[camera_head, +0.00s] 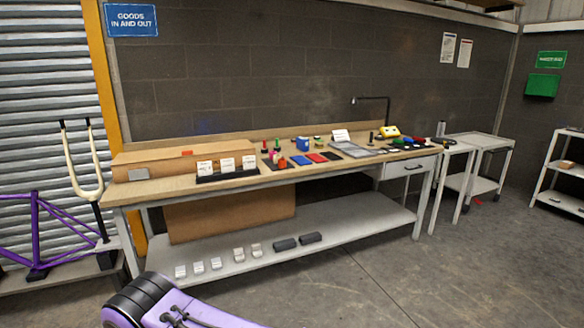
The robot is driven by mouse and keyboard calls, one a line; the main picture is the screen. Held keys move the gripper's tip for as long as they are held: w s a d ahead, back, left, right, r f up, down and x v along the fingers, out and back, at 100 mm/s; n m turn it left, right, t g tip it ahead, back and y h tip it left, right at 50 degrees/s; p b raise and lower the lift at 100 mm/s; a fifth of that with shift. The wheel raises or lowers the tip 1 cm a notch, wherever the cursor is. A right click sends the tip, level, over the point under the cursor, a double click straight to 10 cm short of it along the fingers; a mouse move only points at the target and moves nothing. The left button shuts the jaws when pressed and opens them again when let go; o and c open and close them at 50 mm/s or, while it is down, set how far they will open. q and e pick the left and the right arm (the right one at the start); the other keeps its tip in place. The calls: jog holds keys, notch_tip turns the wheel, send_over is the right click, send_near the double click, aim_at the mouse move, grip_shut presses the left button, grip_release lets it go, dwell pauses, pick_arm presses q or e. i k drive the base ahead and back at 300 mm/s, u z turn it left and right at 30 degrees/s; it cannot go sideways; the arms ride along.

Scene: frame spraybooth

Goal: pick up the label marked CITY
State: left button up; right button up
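Three small white labels stand side by side in a black holder (228,176) on the near left part of the workbench. They are the left label (205,167), the middle label (228,165) and the right label (249,162). Their print is too small to read, so I cannot tell which one is marked CITY. Neither of my grippers is in view.
The long wooden workbench (165,187) carries a cardboard box (150,160) behind the labels and several small coloured items to the right. Its lower shelf (350,222) holds white and dark pieces. A purple bike frame (62,215) stands left.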

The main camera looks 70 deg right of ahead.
aim_at(249, 162)
jog(key=z, duration=2.5)
jog(key=i, duration=1.2)
jog(key=z, duration=0.35)
jog(key=i, duration=1.15)
jog(key=u, duration=0.3)
